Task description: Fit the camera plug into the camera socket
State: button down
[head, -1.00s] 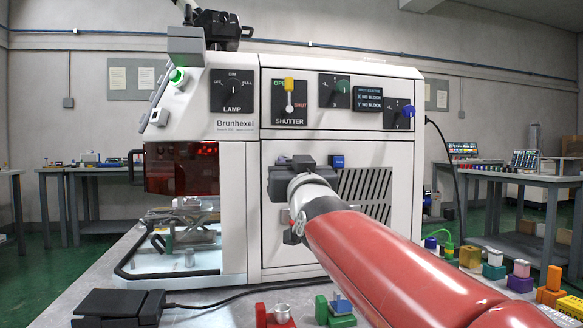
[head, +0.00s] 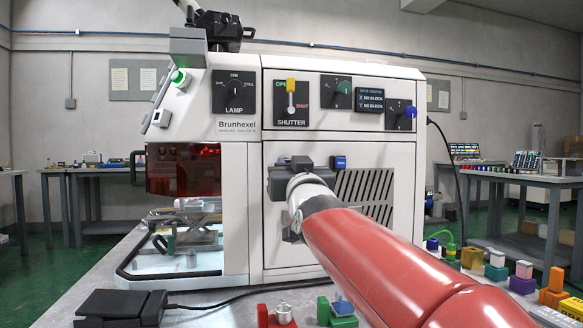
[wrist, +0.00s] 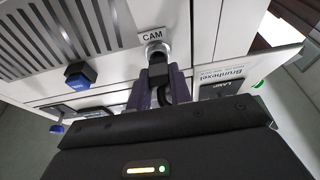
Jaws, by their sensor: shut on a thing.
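In the wrist view the camera socket (wrist: 155,48) is a metal ring on the white machine front, under a label (wrist: 152,37) reading CAM. My gripper (wrist: 160,85) is shut on the dark camera plug (wrist: 158,69), which points at the socket. The plug's front end meets or nearly meets the ring; I cannot tell whether it is inside. A dark curved piece, perhaps its cable, shows between the fingers. In the head view my wrist is up against the machine's front panel, and my arm hides the plug and socket.
A red block (head: 277,318) lies below my arm.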

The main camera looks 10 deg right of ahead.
jog(key=shift+w, duration=0.1)
jog(key=c, duration=0.8)
grip_release()
jog(key=s+b, duration=0.2)
jog(key=s, duration=0.4)
dwell(0.8)
dwell(0.5)
